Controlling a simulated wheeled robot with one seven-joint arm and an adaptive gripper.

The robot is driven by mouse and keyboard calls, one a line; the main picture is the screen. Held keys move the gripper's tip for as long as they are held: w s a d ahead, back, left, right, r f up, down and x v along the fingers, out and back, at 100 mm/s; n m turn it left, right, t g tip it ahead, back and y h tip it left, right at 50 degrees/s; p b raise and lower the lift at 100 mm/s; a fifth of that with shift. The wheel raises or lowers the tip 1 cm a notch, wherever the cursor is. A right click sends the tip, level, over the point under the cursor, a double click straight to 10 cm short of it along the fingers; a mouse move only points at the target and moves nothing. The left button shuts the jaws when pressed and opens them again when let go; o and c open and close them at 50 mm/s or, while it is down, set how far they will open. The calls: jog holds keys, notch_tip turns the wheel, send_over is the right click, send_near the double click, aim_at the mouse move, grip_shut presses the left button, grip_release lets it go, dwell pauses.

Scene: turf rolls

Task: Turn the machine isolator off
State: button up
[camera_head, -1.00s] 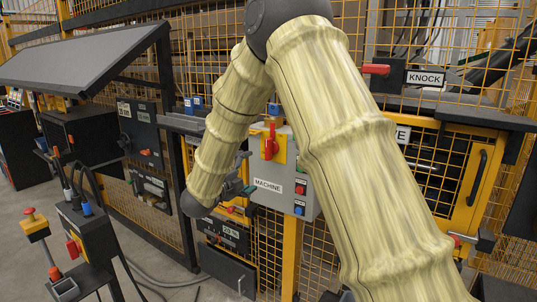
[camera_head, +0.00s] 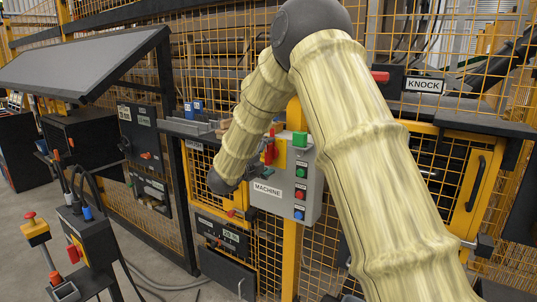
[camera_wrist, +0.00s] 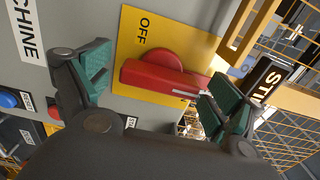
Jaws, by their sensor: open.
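The machine isolator's red handle (camera_wrist: 165,78) sits on a yellow plate (camera_wrist: 140,30) marked OFF in the wrist view. In the head view the handle (camera_head: 270,149) shows partly, beside my forearm, on the grey MACHINE box (camera_head: 309,172). My gripper (camera_wrist: 158,92) is open in front of the plate. In the wrist view its left finger is apart from the handle's left end. Its right finger overlaps the view of the handle's right end; I cannot tell whether they touch. The handle lies across the gap between the fingers.
The KNOCK label (camera_head: 424,86) is at the right, and a control stand (camera_head: 88,240) is at the lower left.

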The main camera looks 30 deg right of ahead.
jog(key=shift+w+d, duration=0.2)
jog(key=shift+d, duration=0.2)
jog(key=c, duration=1)
